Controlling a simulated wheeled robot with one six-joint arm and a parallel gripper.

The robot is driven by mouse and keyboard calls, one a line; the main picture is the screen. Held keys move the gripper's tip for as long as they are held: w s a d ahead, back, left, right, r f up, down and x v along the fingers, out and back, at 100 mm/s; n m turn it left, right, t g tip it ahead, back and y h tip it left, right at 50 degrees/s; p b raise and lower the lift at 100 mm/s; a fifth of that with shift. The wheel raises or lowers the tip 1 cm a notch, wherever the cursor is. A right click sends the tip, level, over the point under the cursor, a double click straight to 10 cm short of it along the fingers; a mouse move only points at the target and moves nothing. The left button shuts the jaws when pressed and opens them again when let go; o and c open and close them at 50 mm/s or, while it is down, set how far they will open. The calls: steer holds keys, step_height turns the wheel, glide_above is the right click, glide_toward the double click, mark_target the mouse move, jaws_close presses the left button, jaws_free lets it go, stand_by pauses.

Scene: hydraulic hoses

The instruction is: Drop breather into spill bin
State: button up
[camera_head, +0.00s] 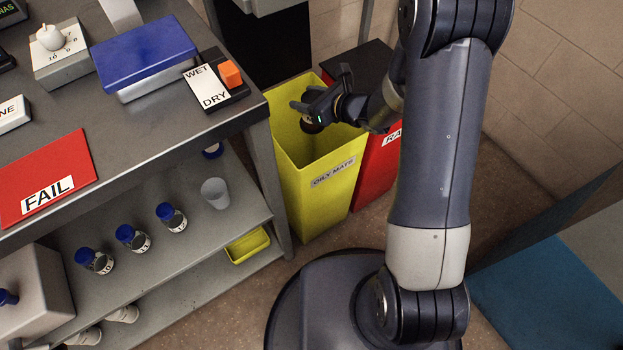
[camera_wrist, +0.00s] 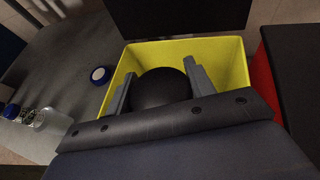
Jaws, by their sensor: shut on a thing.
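My gripper (camera_head: 306,110) is shut on the breather, a dark rounded cap (camera_wrist: 160,90). In the wrist view the breather sits between the two grey fingers. In the head view only a small dark part of it (camera_head: 312,127) shows below the gripper. A yellow open bin (camera_head: 318,187) stands on the floor beside the bench, labelled "OILY MATS". My gripper and the breather are over its opening, and its yellow wall surrounds the breather in the wrist view (camera_wrist: 235,62). No label reading "spill" is legible.
A red bin (camera_head: 374,178) with a partly hidden label and dark top stands right of the yellow bin. The steel bench (camera_head: 150,128) is to the left, with a wet/dry block (camera_head: 212,88) near its edge. Blue-capped jars (camera_head: 170,217) and a small yellow tray (camera_head: 247,246) are below.

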steer(key=shift+f, duration=0.45)
steer(key=o, duration=1.2)
steer(key=p+v, duration=0.1)
steer(key=v, duration=1)
steer(key=shift+w+a, duration=0.1)
